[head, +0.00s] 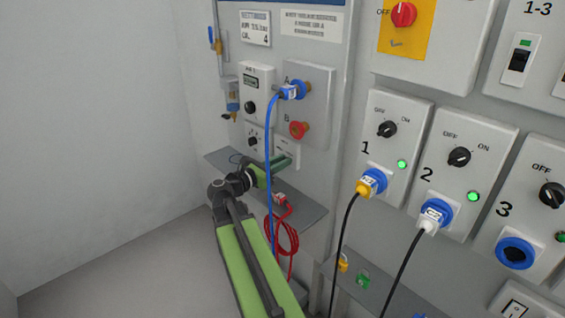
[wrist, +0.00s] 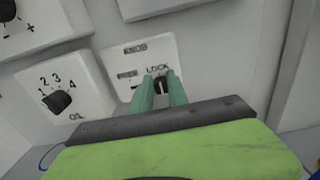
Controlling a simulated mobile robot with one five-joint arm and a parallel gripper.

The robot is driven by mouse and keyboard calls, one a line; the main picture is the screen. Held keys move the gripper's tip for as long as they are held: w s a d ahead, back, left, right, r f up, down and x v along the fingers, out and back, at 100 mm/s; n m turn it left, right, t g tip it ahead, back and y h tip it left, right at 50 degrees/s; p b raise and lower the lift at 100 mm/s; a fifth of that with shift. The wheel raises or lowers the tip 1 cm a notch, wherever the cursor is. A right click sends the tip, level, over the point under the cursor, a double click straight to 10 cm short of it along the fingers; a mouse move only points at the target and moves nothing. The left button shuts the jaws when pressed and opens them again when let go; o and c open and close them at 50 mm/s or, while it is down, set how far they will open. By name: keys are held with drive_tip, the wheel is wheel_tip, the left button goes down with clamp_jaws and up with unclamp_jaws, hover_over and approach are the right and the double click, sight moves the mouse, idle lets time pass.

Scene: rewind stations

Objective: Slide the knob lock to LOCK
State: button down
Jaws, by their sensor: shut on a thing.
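The knob lock is a small white plate (wrist: 165,50) in the wrist view, with a KNOB label at its top, a label that seems to read FREE at left and LOCK at right. It also shows in the head view as a pale plate (head: 287,146). My gripper (wrist: 161,82) has its two green fingers on the plate, shut on the dark slider (wrist: 160,77) just below the LOCK word. The fingers hide most of the slider and its slot, so its exact position in the slot cannot be told. In the head view my gripper (head: 284,163) reaches the plate from the lower left.
An OIL dial (wrist: 60,101) is left of the plate. A blue cable (head: 271,170) hangs in front of my gripper in the head view. A grey shelf (head: 308,214) with a coiled red cable (head: 281,236) is below.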

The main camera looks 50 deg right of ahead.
drive_tip(key=shift+s, duration=0.15)
drive_tip(key=c, duration=1.3)
unclamp_jaws()
drive_tip(key=shift+s, duration=0.15)
drive_tip(key=a, duration=0.5)
drive_tip(key=w+a, duration=0.1)
drive_tip(key=a, duration=1.1)
drive_tip(key=shift+w+a, duration=0.2)
